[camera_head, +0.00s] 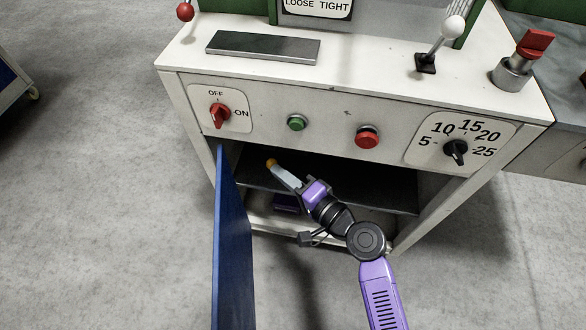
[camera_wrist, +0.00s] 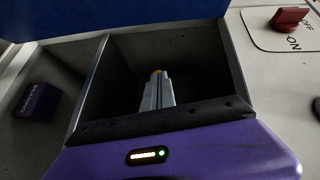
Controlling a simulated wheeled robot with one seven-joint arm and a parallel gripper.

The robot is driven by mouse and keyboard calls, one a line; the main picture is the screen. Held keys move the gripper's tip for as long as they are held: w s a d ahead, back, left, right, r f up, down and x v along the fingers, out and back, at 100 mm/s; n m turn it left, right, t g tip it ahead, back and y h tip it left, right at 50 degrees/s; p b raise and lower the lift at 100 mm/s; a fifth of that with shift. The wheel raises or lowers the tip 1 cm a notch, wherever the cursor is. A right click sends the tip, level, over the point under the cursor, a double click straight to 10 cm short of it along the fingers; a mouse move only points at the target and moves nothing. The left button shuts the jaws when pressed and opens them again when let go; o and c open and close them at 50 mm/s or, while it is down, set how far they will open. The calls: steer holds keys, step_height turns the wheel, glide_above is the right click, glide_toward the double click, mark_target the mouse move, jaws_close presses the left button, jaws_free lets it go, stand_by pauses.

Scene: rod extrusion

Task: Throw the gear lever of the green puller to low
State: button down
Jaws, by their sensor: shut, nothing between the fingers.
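The green puller (camera_head: 385,20) stands at the back of the white machine top, only its lower edge in view, with a "LOOSE TIGHT" plate (camera_head: 317,6). A lever with a white ball knob (camera_head: 453,28) rises from a black base (camera_head: 426,63) in front of its right side. A red-ball lever (camera_head: 185,12) is at the far left. No label shows which is the gear lever. My gripper (camera_head: 271,163) is shut and empty, at the open cabinet below the control panel, well below and left of the white-knobbed lever. Its fingers (camera_wrist: 157,74) also show in the wrist view.
The blue cabinet door (camera_head: 232,240) stands open left of my arm. A purple box (camera_head: 287,203) lies low in the cabinet (camera_head: 395,185). The front panel has a red switch (camera_head: 219,114), green button (camera_head: 296,122), red button (camera_head: 367,137) and black dial (camera_head: 455,150).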

steer(key=shift+w+a, duration=0.2)
steer(key=shift+a, duration=0.95)
steer(key=shift+w+a, duration=0.15)
steer(key=shift+a, duration=0.95)
